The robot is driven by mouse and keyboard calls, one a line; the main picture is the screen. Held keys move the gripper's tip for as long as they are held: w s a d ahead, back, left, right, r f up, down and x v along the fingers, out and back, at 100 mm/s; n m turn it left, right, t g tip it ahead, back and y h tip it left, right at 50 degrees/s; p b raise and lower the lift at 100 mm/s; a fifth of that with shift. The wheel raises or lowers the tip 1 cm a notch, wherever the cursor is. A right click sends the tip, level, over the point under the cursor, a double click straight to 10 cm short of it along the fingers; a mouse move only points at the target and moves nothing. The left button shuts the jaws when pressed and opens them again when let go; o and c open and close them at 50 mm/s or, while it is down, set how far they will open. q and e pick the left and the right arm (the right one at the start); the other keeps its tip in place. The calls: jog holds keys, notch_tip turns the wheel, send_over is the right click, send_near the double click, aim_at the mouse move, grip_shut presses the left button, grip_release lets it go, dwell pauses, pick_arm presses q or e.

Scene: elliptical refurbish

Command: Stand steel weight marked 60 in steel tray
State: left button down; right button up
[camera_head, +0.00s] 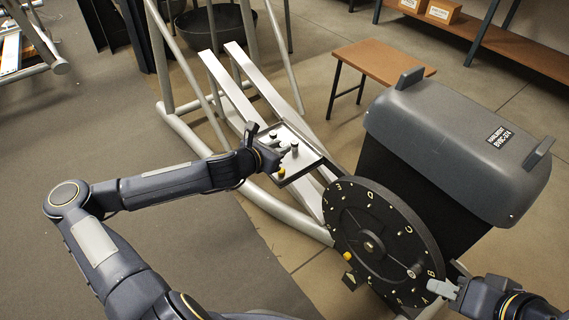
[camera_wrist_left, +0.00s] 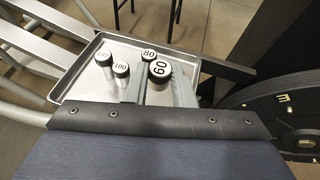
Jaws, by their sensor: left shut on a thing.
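The steel weight marked 60 (camera_wrist_left: 160,72) has a dark cap with a white label and stands upright between the fingers of my left gripper (camera_wrist_left: 158,92) in the left wrist view. The gripper is shut on it, over the near right part of the steel tray (camera_wrist_left: 72,72). Its lower end is hidden, so I cannot tell whether it touches the tray floor. In the head view, my left gripper (camera_head: 266,148) is at the left side of the tray (camera_head: 313,162). My right gripper (camera_head: 442,289) is beside the black dial wheel; its opening is unclear.
Weights marked 140 (camera_wrist_left: 104,60), 100 (camera_wrist_left: 121,70) and 80 (camera_wrist_left: 148,55) stand in the tray close by. The black dial wheel (camera_head: 372,215) and grey machine housing (camera_head: 450,140) stand right of the tray. A brown stool (camera_head: 385,60) is behind.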

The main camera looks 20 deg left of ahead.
aim_at(284, 165)
pick_arm(q)
jog(key=w+f, duration=0.1)
jog(key=w+d+f+b, duration=0.1)
jog(key=shift+f, duration=0.35)
notch_tip(284, 165, down, 4)
jog(key=shift+w+r+b, duration=0.15)
jog(key=shift+r+b, duration=0.1)
jog(key=shift+b, duration=0.85)
jog(key=shift+r, duration=0.1)
jog(key=c, duration=1.2)
grip_release()
jog(key=shift+c, duration=0.2)
